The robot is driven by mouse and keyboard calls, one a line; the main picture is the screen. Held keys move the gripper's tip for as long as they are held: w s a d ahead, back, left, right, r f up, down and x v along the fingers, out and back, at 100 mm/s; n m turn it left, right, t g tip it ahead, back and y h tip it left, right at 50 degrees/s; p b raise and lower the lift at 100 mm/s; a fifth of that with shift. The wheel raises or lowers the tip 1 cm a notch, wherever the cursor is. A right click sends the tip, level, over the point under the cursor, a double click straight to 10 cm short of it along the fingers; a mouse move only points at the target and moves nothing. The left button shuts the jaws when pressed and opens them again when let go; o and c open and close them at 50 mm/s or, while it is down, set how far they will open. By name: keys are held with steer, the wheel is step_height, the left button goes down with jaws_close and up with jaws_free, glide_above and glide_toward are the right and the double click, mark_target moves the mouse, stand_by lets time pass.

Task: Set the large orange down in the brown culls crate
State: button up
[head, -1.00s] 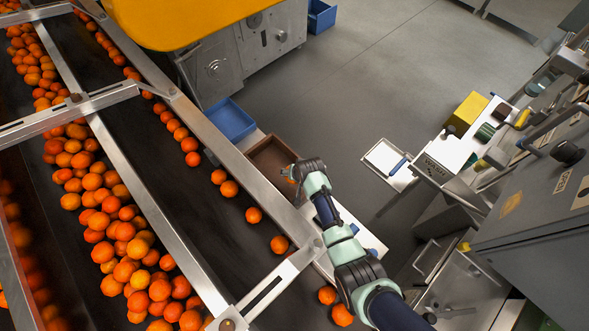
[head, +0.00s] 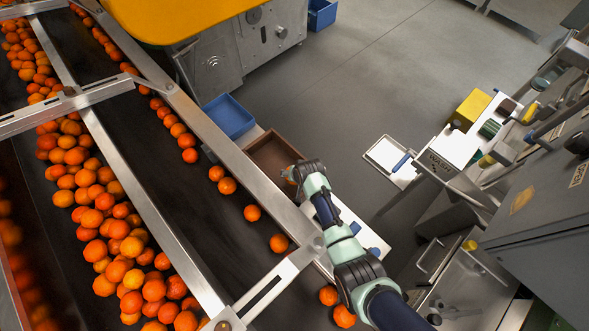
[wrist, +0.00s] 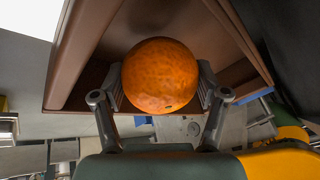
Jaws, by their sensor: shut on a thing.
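The large orange (wrist: 160,76) is between the two fingers of my gripper (wrist: 160,88) in the wrist view, and the fingers are shut on it. The brown culls crate (head: 273,153) stands beside the conveyor in the head view; its wall and inside also show behind the orange in the wrist view (wrist: 88,50). In the head view my gripper (head: 291,173) is at the crate's near right edge, and the orange is mostly hidden there by the wrist. I cannot tell how high the orange is above the crate floor.
A blue crate (head: 229,117) stands just beyond the brown one. The conveyor's metal rail (head: 215,138) runs along the left, with oranges on the belts. A white surface (head: 352,228) lies under my arm. Two oranges (head: 336,306) lie near my arm. Grey floor is open to the right.

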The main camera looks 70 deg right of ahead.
steer(key=shift+f, duration=0.15)
steer(key=shift+f+b, duration=1.05)
steer(key=shift+f, duration=0.2)
steer(key=o, duration=1.3)
step_height(320, 180, up, 10)
